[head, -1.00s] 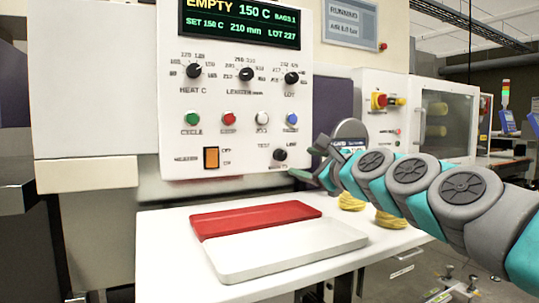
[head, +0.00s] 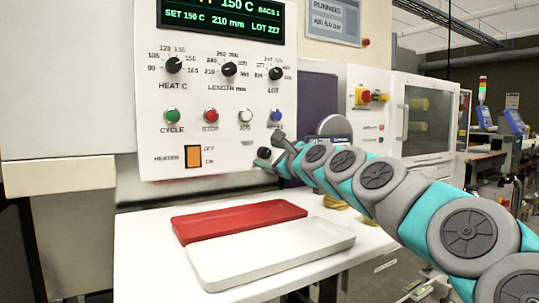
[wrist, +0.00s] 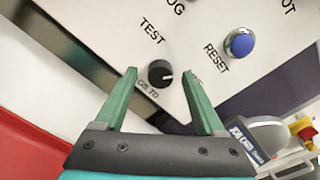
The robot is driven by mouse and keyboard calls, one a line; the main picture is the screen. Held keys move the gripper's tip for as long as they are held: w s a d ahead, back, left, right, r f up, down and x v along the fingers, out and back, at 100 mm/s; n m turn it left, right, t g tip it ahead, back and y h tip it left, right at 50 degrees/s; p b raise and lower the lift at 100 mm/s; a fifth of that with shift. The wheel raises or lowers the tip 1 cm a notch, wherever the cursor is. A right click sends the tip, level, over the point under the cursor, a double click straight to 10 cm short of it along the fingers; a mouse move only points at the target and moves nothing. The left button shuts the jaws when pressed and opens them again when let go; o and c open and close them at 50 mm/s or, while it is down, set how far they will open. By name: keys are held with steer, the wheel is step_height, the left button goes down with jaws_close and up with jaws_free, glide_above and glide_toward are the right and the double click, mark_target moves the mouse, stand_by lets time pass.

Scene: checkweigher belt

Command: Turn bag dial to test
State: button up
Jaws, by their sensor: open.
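The bag dial is a small black round knob low on the white control panel (head: 220,105); it shows in the head view (head: 264,153) and between my fingers in the wrist view (wrist: 158,75). Its white mark points right in the wrist view, toward a label partly hidden by my right finger. The word TEST (wrist: 152,31) is printed above the dial there. My gripper (wrist: 159,71) is open, its green fingers on either side of the dial. I cannot tell whether they touch it. In the head view my gripper (head: 276,153) is at the dial, partly covering its surroundings.
A blue RESET button (wrist: 240,43) is up and right of the dial, near my right finger. An orange heater switch (head: 194,157) is left of it. A red tray (head: 240,219) and a white tray (head: 270,255) lie on the table below.

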jaws_close()
stand_by(0.7)
